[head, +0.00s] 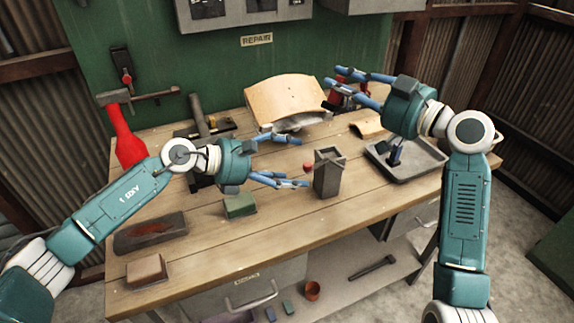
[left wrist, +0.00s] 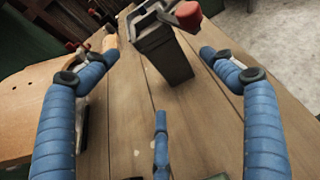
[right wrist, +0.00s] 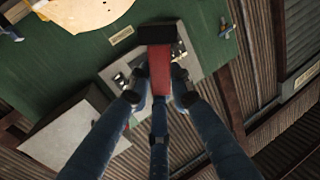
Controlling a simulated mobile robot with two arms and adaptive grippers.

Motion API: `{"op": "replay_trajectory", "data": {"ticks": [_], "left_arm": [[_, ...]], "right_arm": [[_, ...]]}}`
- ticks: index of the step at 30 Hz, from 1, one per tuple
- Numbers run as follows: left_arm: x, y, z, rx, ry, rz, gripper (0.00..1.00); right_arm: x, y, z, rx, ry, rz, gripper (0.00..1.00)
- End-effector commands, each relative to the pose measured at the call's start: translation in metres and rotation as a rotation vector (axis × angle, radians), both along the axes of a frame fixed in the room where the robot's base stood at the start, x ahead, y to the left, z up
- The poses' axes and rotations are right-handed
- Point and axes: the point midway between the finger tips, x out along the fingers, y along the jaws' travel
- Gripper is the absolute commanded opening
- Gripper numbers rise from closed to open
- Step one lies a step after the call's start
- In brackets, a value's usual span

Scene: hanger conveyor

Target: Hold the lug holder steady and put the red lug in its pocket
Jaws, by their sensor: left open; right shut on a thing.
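The lug holder (head: 328,176) is a tall grey box standing upright on the bench, with an open top and a small red knob (head: 307,168) at its left side. My left gripper (head: 300,162) is open and level just left of it. In the left wrist view the holder (left wrist: 164,62) stands beyond and between the spread fingertips, apparently untouched. My right gripper (head: 337,87) is raised above the back of the bench. In the right wrist view it is shut on a red bar with a dark block end (right wrist: 159,72), apparently the red lug. The pocket's inside is hidden.
A grey tray (head: 428,165) with a dark blue part stands right of the holder. A curved wooden piece (head: 283,98) lies behind. A green block (head: 239,206) and a dark brick-like block (head: 150,234) lie to the left. The bench front before the holder is clear.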

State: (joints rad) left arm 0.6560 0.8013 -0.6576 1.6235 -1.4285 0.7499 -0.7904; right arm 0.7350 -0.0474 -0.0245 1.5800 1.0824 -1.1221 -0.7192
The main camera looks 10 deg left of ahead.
Motion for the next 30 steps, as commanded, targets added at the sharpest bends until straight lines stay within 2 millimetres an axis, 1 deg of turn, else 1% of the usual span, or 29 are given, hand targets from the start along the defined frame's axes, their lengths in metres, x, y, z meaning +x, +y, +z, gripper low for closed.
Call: {"op": "replay_trajectory", "data": {"ticks": [5,9,15,21,30], "left_arm": [[0.012,-0.022,-0.009,-0.003,0.003,-0.003,0.84],[0.027,-0.044,-0.020,-0.004,0.002,-0.002,0.84],[0.044,-0.071,-0.033,-0.003,0.003,-0.002,0.84],[0.055,-0.086,-0.041,-0.002,0.001,0.000,0.84],[0.057,-0.089,-0.044,-0.001,0.002,0.000,0.84]], "right_arm": [[0.000,0.000,0.000,0.001,-0.001,0.000,0.00],[0.000,0.000,0.000,0.001,-0.001,0.000,0.00],[0.000,0.000,0.000,0.001,-0.001,0.000,0.00],[0.000,0.000,0.000,0.001,-0.001,0.000,0.00],[0.000,0.000,0.000,0.001,-0.001,0.000,0.00]]}}
